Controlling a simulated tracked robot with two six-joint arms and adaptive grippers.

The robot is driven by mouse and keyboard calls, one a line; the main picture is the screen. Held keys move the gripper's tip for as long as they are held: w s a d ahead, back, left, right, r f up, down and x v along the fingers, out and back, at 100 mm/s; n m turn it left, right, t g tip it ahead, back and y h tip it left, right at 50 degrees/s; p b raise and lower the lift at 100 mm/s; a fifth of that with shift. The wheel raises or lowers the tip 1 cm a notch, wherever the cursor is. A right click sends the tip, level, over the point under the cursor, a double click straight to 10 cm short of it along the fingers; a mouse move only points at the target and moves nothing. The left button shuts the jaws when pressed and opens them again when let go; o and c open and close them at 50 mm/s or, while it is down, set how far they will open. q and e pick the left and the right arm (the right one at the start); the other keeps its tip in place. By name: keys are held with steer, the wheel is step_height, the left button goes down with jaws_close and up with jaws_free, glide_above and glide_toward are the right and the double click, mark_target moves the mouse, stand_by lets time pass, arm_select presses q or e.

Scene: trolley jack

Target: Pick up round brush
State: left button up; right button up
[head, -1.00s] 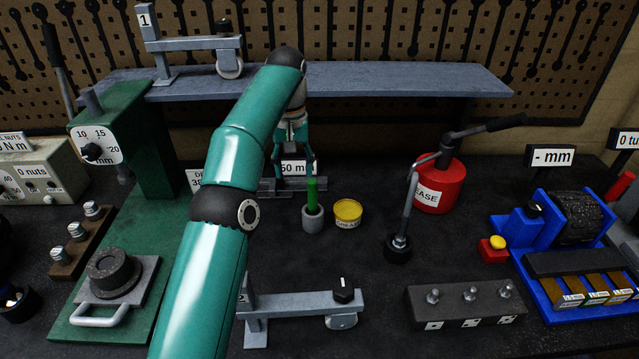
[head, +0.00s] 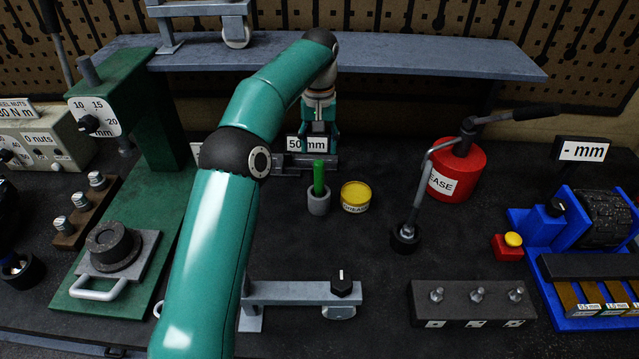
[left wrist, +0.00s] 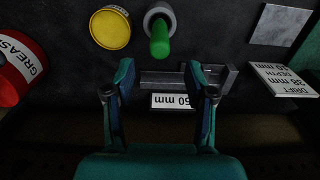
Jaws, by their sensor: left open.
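The round brush (head: 319,178) shows as a green handle standing upright in a small grey cup (head: 318,202); its lower end is hidden in the cup. In the left wrist view the green handle (left wrist: 160,42) points toward the camera, ahead of the fingers. My left gripper (head: 319,147) hangs pointing down, above and behind the brush in the head view. In the left wrist view my left gripper (left wrist: 160,90) is open and empty, apart from the brush. My right gripper is in neither view.
A yellow grease tin (head: 355,195) stands just right of the cup. A red grease can (head: 457,172) with a lever is farther right. A grey shelf (head: 420,58) lies behind. A grey metal piece with a 50 mm label (head: 306,144) lies behind the brush.

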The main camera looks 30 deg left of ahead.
mark_target(319, 181)
arm_select(q)
step_height(319, 181, down, 7)
steer(key=shift+r, duration=0.1)
steer(key=shift+f, duration=0.8)
step_height(319, 181, down, 4)
steer(key=b, duration=0.4)
steer(key=shift+s+r, duration=0.1)
steer(key=shift+c, duration=0.3)
jaws_close()
